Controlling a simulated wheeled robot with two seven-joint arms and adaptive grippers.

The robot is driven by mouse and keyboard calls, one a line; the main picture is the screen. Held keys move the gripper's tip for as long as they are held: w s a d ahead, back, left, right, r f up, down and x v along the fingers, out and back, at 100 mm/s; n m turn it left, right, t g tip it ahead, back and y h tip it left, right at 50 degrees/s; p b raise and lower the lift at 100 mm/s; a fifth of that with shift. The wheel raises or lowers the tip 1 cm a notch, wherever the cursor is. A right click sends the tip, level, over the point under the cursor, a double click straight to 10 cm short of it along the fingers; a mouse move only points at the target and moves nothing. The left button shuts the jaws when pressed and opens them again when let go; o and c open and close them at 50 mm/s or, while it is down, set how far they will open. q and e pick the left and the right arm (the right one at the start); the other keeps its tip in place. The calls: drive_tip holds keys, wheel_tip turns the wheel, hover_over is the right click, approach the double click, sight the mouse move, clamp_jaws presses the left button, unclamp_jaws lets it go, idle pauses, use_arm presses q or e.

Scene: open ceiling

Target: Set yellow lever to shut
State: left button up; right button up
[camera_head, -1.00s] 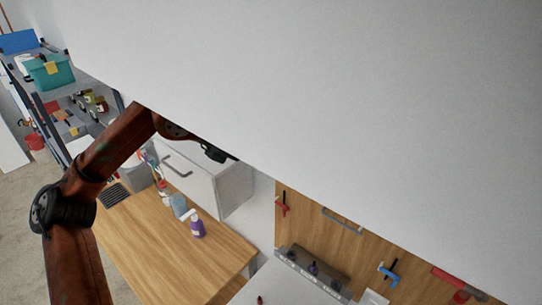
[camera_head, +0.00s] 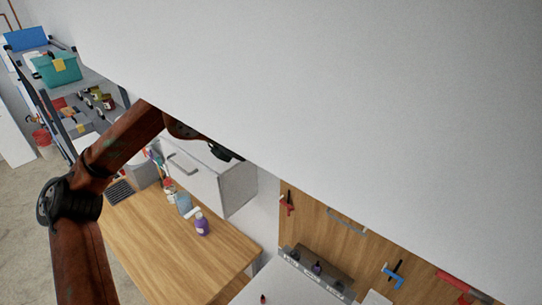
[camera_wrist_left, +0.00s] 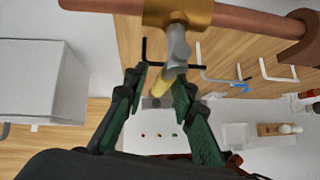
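The yellow lever (camera_wrist_left: 161,86) hangs from a metal valve (camera_wrist_left: 178,45) under a brass fitting (camera_wrist_left: 178,12) on a copper pipe in the left wrist view. My left gripper (camera_wrist_left: 160,80) has its two green-padded fingers apart, one on each side of the lever. I cannot tell whether either finger touches it. In the head view my left gripper (camera_head: 224,152) shows only as a dark part at the edge of a large white surface, which hides the valve and lever. My right gripper is in neither view.
The large white surface (camera_head: 330,90) fills the upper head view. A white cabinet (camera_head: 232,190) hangs above a wooden worktop (camera_head: 165,235) with a purple bottle (camera_head: 202,224). A wooden tool panel (camera_head: 320,225) is at right. The copper pipe (camera_wrist_left: 110,7) crosses the top of the wrist view.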

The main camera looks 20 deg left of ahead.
use_arm(q)
drive_tip(key=shift+o, duration=0.3)
drive_tip(key=shift+r, duration=0.15)
drive_tip(key=s+a+r, duration=0.3)
drive_tip(key=s+a, duration=0.6)
drive_tip(key=s, duration=0.3)
drive_tip(key=shift+s+r, duration=0.15)
drive_tip(key=shift+s, duration=0.25)
drive_tip(key=shift+d, duration=0.1)
